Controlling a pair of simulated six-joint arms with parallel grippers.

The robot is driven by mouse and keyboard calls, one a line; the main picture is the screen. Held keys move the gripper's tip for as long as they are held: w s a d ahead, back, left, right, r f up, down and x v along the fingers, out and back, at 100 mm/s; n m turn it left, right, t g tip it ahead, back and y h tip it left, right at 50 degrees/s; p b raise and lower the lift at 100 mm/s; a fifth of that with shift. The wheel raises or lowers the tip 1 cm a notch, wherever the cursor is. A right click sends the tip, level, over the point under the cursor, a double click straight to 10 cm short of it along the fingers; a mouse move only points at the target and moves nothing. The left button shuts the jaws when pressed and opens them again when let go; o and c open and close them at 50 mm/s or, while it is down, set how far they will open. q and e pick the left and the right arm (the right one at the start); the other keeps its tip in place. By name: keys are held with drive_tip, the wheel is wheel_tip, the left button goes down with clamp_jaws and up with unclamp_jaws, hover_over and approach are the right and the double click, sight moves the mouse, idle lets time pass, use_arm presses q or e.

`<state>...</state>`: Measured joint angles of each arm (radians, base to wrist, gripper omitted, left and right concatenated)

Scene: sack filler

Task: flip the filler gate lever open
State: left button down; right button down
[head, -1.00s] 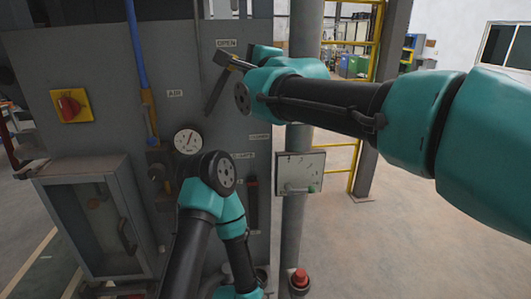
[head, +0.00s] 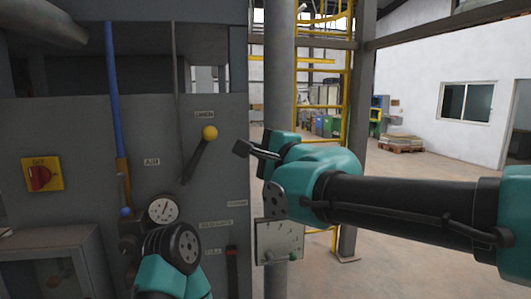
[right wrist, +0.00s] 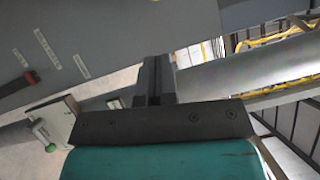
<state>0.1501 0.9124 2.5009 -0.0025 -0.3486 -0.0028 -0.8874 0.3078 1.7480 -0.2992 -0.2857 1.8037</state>
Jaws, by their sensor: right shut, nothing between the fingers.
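The gate lever (head: 196,162) is a dark bar with a yellow ball knob (head: 209,132) on the grey filler panel. It leans up and to the right, its knob just below a small white label (head: 204,114), too blurred to read for certain. My right gripper (head: 243,148) is to the right of the knob, apart from it, shut and empty. Its closed fingers (right wrist: 153,80) also show in the right wrist view, where the lever is not seen. My left arm shows at the lower left of the head view, but its gripper is out of view.
A blue pipe (head: 115,90) runs down the panel left of the lever. A red knob on a yellow plate (head: 40,174) is further left. A pressure gauge (head: 163,209) sits below the lever. A grey post (head: 278,70) and a small box (head: 279,241) stand at the right.

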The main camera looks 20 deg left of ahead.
drive_tip(key=shift+v, duration=1.55)
